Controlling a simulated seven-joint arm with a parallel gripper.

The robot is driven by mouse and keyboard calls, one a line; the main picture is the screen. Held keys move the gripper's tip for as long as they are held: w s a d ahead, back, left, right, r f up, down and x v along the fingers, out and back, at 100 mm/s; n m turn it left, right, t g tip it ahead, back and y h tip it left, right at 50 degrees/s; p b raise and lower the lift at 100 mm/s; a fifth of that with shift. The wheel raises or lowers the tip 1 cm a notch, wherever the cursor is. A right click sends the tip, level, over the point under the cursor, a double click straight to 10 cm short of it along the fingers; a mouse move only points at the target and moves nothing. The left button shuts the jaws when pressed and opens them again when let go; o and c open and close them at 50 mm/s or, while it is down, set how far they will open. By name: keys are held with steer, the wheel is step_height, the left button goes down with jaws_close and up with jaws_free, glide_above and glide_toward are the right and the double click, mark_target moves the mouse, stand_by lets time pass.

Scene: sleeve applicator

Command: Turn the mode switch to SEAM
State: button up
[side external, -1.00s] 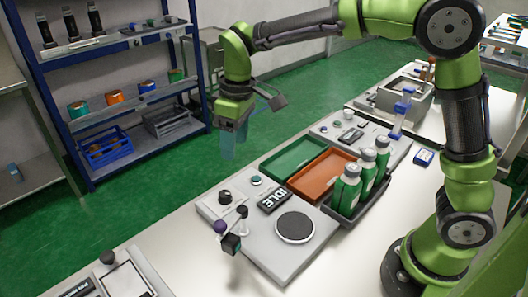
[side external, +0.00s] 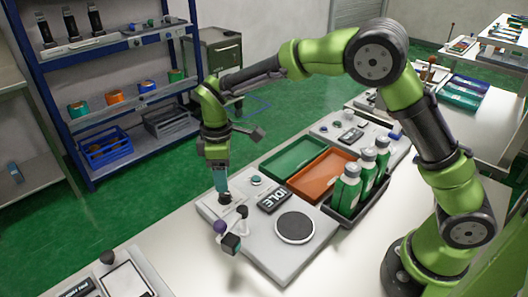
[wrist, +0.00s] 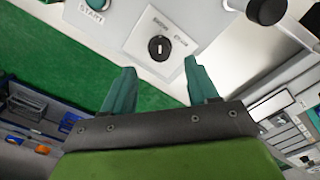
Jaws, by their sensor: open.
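The mode switch (wrist: 159,47) is a round black knob with a short pale mark on a light panel. In the wrist view the mark runs roughly up and down the picture. Two small labels sit above the knob, too blurred to read surely. My gripper (wrist: 160,69) is open and empty, its teal fingers pointing at the panel to either side of the knob's line. In the side view my gripper (side external: 220,187) is right above the switch (side external: 225,198) and hides part of it. I cannot tell whether the fingers touch it.
Green (side external: 293,157) and orange (side external: 326,172) trays and several bottles (side external: 347,190) stand behind.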

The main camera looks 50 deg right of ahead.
mark_target(225, 196)
step_height(225, 196, down, 6)
steer(key=shift+r, duration=0.15)
steer(key=c, duration=1)
